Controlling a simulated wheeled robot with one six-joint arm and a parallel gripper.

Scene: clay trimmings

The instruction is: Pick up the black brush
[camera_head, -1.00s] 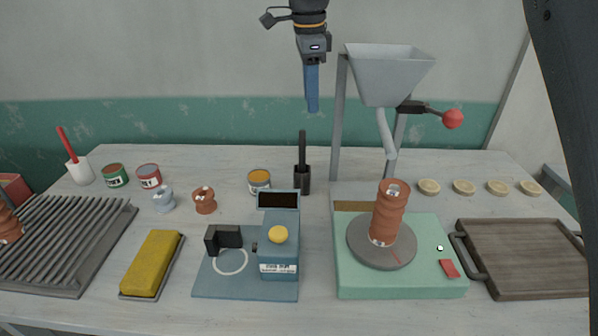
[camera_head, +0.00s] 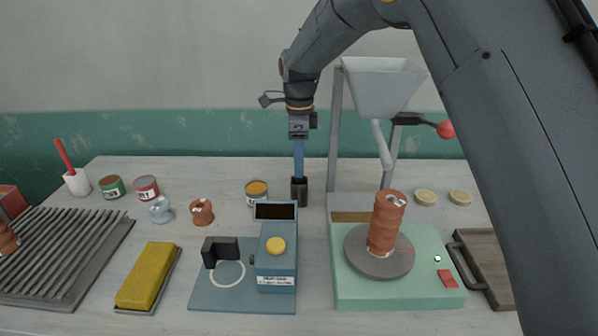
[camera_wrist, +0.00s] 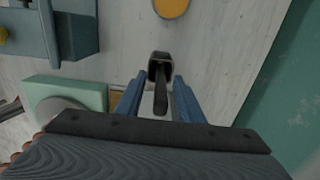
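The black brush (camera_wrist: 160,97) stands with its handle up in a dark holder, seen in the wrist view. In the head view the holder (camera_head: 299,192) stands at the back of the table, and the handle is hidden behind my blue fingers. My gripper (camera_head: 299,176) points straight down over the holder. In the wrist view my gripper (camera_wrist: 159,84) has one blue finger on each side of the handle. Gaps show between the fingers and the handle, so the gripper is open around it and not closed on it.
An orange-topped can (camera_head: 257,191) stands close to the left of the holder. A grey hopper (camera_head: 383,88) on posts rises close to the right. A blue device (camera_head: 276,262) and a green turntable machine (camera_head: 400,291) with a clay piece (camera_head: 386,222) stand in front.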

